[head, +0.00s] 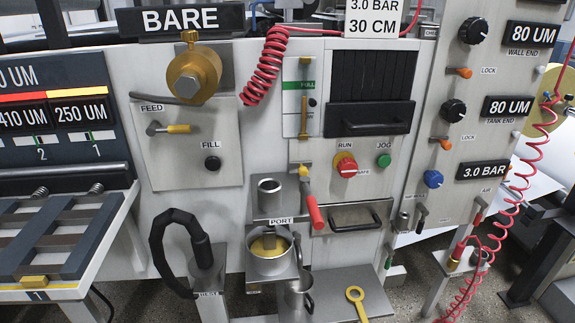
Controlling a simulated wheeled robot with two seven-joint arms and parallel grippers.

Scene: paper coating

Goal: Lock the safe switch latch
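No part labelled as a latch can be picked out with certainty. A red knob on a yellow base (346,166) sits under the word RUN on the front panel. The small label at its lower right is partly covered and seems to end in "AFE". A green JOG button (383,160) is to its right. On the right panel, orange levers marked LOCK (459,72) and (443,144) stick out below the upper two dials. Neither of my grippers shows in the head view.
A red-handled lever (312,207) hangs left of a drawer handle (354,217). A metal pot (271,254) sits below PORT. A black hose (172,240) loops at REST. A yellow ring tool (357,301) lies on the lower shelf. Red coiled hose (524,170) hangs at right.

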